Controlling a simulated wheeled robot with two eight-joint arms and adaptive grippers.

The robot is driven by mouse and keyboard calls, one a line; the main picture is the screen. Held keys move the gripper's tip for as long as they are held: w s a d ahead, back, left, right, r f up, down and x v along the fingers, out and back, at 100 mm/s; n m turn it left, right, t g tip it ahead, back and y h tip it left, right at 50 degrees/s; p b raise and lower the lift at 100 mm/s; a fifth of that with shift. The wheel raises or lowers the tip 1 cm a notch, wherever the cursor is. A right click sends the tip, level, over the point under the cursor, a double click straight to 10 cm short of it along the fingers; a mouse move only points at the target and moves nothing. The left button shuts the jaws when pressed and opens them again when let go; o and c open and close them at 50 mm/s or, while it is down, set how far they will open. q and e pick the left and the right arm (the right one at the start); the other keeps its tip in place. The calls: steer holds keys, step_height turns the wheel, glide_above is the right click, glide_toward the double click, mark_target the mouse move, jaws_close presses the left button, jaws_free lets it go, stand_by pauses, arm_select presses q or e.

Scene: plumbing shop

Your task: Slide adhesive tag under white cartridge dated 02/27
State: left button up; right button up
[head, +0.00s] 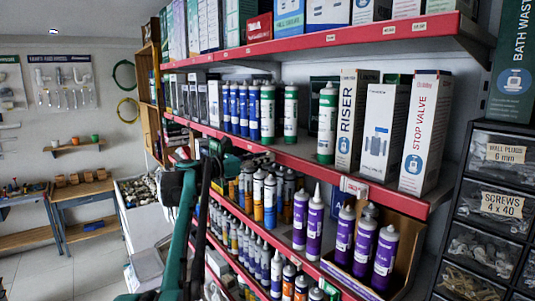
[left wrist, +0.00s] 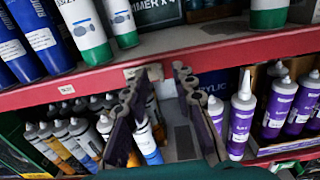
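My left gripper (head: 222,158) is in front of the red shelf edge in the head view. In the left wrist view its two dark fingers (left wrist: 166,72) stand apart with a gap between them, and no tag is visible in it. White cartridges with blue or orange lower parts (head: 270,195) stand on the lower shelf; they also show left of the fingers in the left wrist view (left wrist: 147,140). White cartridges with green bases (head: 290,112) stand on the shelf above. No 02/27 date is readable. A small pale label (left wrist: 133,72) is on the red rail. My right gripper is out of view.
Purple cartridges (head: 301,220) stand right of the white ones. Tall valve boxes (head: 425,130) fill the upper shelf's right part. The red shelf rail (head: 300,165) juts above the lower cartridges. A drawer cabinet (head: 495,205) stands at right; open floor (head: 60,270) lies left.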

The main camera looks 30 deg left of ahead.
arm_select(q)
steer(key=shift+x, duration=0.85)
jaws_close()
